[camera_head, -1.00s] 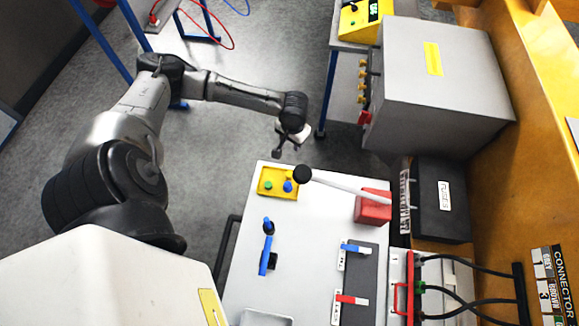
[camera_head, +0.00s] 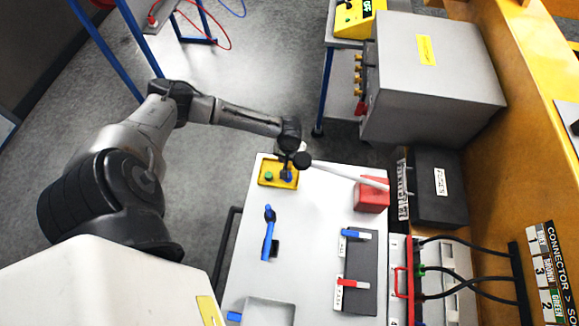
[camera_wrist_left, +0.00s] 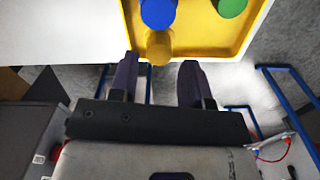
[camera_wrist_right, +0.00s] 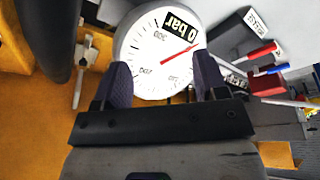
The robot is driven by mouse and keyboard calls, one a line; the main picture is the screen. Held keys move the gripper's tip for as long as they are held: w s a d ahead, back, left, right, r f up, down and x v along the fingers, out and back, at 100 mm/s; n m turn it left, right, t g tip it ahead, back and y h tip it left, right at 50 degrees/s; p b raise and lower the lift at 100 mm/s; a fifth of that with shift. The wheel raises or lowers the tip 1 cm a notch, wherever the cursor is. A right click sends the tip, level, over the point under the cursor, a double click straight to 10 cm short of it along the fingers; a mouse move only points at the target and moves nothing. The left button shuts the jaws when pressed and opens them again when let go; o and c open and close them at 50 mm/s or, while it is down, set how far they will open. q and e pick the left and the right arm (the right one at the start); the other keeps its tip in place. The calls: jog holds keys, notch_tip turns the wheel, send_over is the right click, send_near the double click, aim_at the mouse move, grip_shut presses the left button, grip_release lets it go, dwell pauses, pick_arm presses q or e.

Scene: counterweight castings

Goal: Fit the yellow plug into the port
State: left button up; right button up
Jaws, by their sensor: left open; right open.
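The yellow plug (camera_wrist_left: 159,47) stands in a yellow tray (camera_wrist_left: 118,11) in the left wrist view, close to the tray's edge, with a blue plug (camera_wrist_left: 158,12) and a green plug (camera_wrist_left: 229,7) beside it. My left gripper (camera_wrist_left: 158,66) is open, its two fingers on either side of the yellow plug's line. I cannot tell whether they reach around it. In the head view the left gripper (camera_head: 288,165) hangs over the tray's right part and hides the yellow plug. My right gripper (camera_wrist_right: 162,66) is open and empty, facing a round gauge. I cannot identify the port for certain.
A connector board (camera_head: 549,265) with numbered colour labels is at the right. A red block (camera_head: 371,195) with a white lever stands near the tray.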

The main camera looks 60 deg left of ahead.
aim_at(290, 163)
pick_arm(q)
jog(key=shift+d+f, duration=0.15)
jog(key=shift+f, duration=2.5)
jog(key=shift+c, duration=0.2)
jog(key=c, duration=0.5)
jog(key=shift+r, duration=0.1)
